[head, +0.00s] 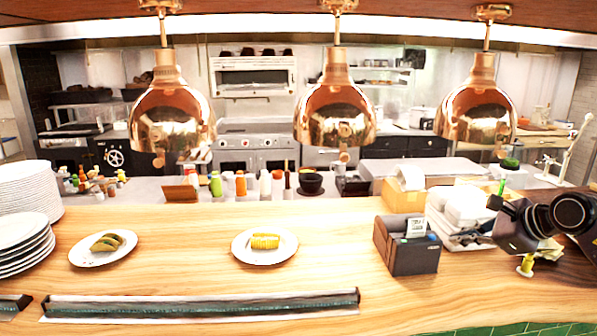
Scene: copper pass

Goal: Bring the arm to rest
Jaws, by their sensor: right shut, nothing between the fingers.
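My right arm comes in from the right edge over the wooden counter (190,228). My right gripper (497,204) is shut and empty, small and dark, above the counter's right end beside a stack of white containers (462,212). My left gripper is not in view.
A dark printer box (405,247) with a paper slip stands left of the containers. Plates with food (102,260) and (265,258) corn (265,241) lie on the counter. Plate stacks (24,190) stand at left. Copper lamps (337,117) hang above.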

